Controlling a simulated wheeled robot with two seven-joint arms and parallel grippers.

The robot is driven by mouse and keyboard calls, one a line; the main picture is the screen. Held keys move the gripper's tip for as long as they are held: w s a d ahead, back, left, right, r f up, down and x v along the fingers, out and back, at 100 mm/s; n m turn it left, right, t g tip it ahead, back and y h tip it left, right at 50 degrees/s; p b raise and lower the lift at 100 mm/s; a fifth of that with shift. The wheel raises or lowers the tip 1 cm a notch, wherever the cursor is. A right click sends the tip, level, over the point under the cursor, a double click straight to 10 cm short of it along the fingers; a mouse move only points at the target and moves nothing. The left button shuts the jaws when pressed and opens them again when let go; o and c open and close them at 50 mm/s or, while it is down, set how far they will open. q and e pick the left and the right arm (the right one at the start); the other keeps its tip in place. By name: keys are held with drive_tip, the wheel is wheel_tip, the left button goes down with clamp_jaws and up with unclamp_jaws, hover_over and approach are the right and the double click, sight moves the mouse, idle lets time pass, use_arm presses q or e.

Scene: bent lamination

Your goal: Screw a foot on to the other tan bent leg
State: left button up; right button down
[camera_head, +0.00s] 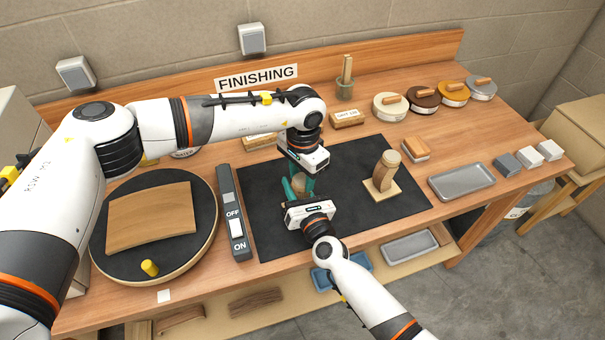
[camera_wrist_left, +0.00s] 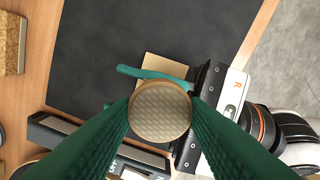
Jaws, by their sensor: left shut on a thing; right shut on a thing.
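One tan bent leg (camera_head: 381,180) stands on the right part of the black mat, on a square plate with a round foot (camera_head: 390,158) at its top. A second tan piece (camera_head: 301,184) shows between my grippers, mostly hidden. In the left wrist view a round, patterned foot (camera_wrist_left: 160,108) sits between the green fingers of my left gripper (camera_wrist_left: 160,112), which is shut on it from above. A tan square plate (camera_wrist_left: 166,64) shows below it. My right gripper (camera_head: 298,193) comes from the front, shut on the partly hidden leg; one green finger lies by the plate.
The black mat (camera_head: 345,160) has free room around the standing leg. A turntable (camera_head: 205,225) with a curved wood panel and a switch box (camera_head: 234,215) are at left. Grey tray (camera_head: 460,182), sanding block (camera_head: 416,148) and several round tins are at right and back.

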use_arm(q)
drive_tip(key=shift+m, duration=0.8)
use_arm(e)
drive_tip(key=shift+s+f, duration=0.15)
drive_tip(key=shift+f, duration=0.15)
use_arm(q)
drive_tip(key=o, duration=0.9)
drive_tip(key=shift+o, duration=0.2)
drive_tip(key=shift+r, duration=0.15)
drive_tip(key=shift+r, duration=2.15)
drive_tip(key=shift+c, duration=0.4)
